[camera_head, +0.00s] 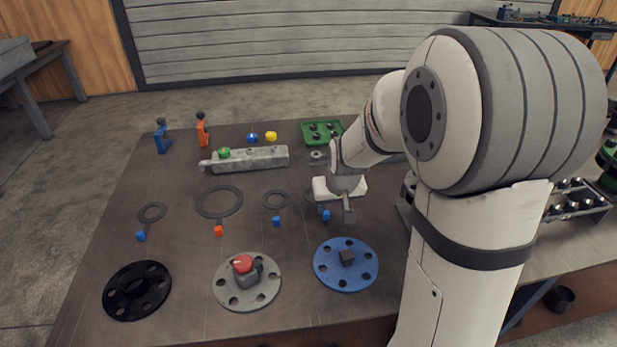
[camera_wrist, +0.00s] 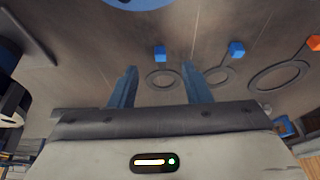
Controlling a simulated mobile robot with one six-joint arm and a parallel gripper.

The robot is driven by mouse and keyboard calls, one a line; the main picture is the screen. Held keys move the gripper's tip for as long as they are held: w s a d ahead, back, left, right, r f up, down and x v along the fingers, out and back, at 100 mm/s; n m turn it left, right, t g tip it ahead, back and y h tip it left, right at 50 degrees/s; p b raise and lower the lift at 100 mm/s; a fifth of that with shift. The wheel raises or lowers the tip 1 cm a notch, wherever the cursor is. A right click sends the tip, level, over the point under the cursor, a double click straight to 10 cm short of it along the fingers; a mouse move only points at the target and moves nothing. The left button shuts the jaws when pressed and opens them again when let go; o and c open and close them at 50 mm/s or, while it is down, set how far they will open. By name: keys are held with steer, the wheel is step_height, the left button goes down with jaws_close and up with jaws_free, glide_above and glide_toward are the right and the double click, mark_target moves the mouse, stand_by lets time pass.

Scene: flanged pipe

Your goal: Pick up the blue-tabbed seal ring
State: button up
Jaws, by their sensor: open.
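Three dark rings with blue tabs lie flat on the table. One, with its tab (camera_head: 326,215), is mostly hidden by my gripper in the head view. In the wrist view this ring (camera_wrist: 149,77) and its blue tab (camera_wrist: 160,52) show between my fingers. A second blue tab (camera_head: 277,221) with its ring (camera_head: 265,199) lies just left; that tab also shows in the wrist view (camera_wrist: 236,49). The third blue-tabbed ring (camera_head: 141,217) is at the far left. My gripper (camera_head: 347,214) points down over the table; its fingers (camera_wrist: 160,66) are apart and empty.
A larger ring (camera_head: 199,207) has an orange tab (camera_head: 218,231). Black (camera_head: 118,305), grey (camera_head: 228,299) and blue (camera_head: 336,278) flanges lie along the front. A grey pipe-like block (camera_head: 262,158) and a green tray (camera_head: 308,141) stand behind.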

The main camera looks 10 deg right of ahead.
mark_target(326, 213)
steer(key=shift+w+f+p, duration=0.2)
steer(key=shift+w+f, duration=0.85)
steer(key=shift+f, duration=0.45)
steer(key=shift+w+f+p, duration=0.15)
steer(key=shift+w+f, duration=0.95)
steer(key=shift+f, duration=0.45)
steer(key=shift+w+f+p, duration=0.2)
steer(key=shift+w+f, duration=0.85)
steer(key=shift+f, duration=0.45)
jaws_close()
